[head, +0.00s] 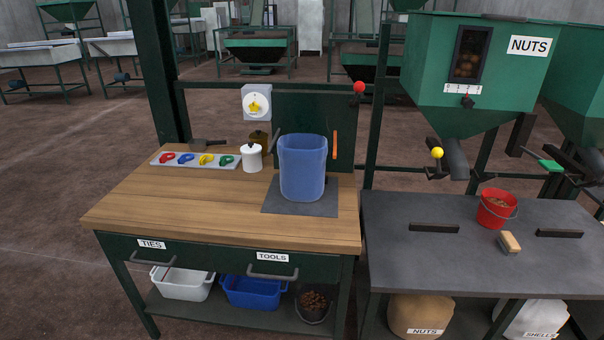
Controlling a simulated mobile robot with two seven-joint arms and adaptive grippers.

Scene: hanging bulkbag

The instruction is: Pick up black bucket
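A black bucket (313,308) stands on the lower shelf of the wooden workbench, at the shelf's right end. It holds brown pieces that look like nuts, and a thin handle shows at its side. The bench top and drawer overhang the shelf above it. Neither of my grippers is in the head view.
A blue bin (254,291) and a white bin (183,283) share the shelf. Above, a translucent blue container (302,168) stands on a dark mat (270,208). A grey table (400,263) with a red bucket (496,209) stands to the right. The bench top's front left is clear.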

